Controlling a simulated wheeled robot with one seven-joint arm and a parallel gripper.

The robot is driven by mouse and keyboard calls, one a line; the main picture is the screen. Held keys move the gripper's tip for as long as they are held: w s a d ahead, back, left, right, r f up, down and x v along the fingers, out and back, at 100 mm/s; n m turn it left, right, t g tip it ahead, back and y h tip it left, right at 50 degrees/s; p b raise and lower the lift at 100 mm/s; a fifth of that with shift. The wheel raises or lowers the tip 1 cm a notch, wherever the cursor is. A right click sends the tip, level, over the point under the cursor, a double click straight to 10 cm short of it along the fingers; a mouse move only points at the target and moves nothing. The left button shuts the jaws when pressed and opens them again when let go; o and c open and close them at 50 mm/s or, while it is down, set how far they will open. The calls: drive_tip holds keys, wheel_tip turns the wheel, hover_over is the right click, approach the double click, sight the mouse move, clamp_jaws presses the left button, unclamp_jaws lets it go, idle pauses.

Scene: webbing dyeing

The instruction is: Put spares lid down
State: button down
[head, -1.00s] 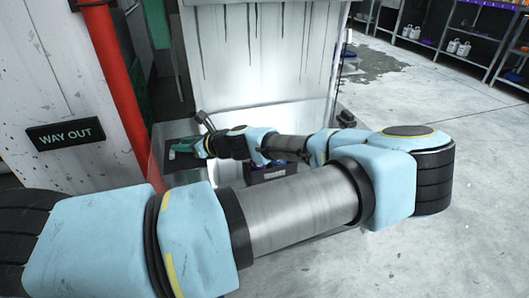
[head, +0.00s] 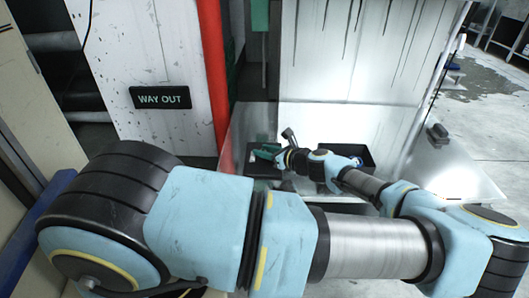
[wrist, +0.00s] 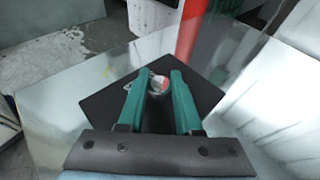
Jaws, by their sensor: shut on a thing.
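My gripper (head: 266,152) has green fingers and is over the left part of the metal bench in the head view. A flat black square plate, which looks like the spares lid (head: 251,165), shows under and beside it. In the wrist view the fingers (wrist: 162,82) point at the middle of the lid (wrist: 96,104), shut on what seems to be its grip. A small pale and red round thing shows between the fingertips. The lid looks flat and close to the bench top; whether it touches is unclear. An open black box (head: 367,160) stands just right, partly hidden by my arm.
The shiny metal bench (head: 240,126) has a tall streaked panel (head: 345,60) behind it. A red pipe (head: 213,70) and a wall with a "WAY OUT" sign (head: 160,97) stand to the left. A dark handle (head: 437,131) is on the pale surface at right.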

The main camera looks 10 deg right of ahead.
drive_tip(key=c, duration=0.6)
unclamp_jaws()
